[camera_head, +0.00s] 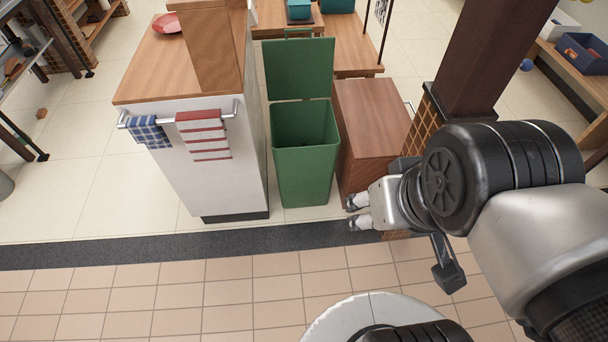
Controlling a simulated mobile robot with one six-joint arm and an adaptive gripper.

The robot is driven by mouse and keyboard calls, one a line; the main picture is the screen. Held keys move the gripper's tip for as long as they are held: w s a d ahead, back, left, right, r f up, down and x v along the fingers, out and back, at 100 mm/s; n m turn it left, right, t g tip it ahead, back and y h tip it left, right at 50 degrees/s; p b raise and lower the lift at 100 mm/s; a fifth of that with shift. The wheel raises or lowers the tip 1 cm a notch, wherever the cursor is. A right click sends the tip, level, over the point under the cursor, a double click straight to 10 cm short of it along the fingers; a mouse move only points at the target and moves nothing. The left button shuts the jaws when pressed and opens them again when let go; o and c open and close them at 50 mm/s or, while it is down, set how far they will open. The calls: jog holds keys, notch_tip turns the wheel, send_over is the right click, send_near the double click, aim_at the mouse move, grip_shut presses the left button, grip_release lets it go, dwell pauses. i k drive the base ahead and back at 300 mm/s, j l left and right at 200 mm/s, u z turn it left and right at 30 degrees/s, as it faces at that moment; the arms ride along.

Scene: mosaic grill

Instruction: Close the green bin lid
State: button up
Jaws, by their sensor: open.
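The green bin (306,168) stands on the floor in the middle of the view, between a white-sided counter and a wooden cabinet. Its green lid (299,69) is open and stands upright at the bin's back edge, so the dark inside shows. A handle bar (299,33) shows at the lid's top edge. My gripper (352,212) is to the right of the bin's lower part in the picture. It points left, with its fingers apart and nothing between them. It appears apart from the bin and lid.
The white-sided counter (205,165), with a towel rail and towels (203,135), stands close on the bin's left. The wooden cabinet (368,115) stands close on its right. A dark post (492,50) rises behind my arm. The tiled floor in front (200,295) is clear.

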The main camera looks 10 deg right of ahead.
aim_at(299, 68)
jog(key=i+u, duration=0.15)
jog(key=i, duration=0.55)
jog(key=i+l+u, duration=0.1)
jog(key=i, duration=0.65)
jog(key=i+l+u, duration=0.15)
jog(key=i, duration=0.55)
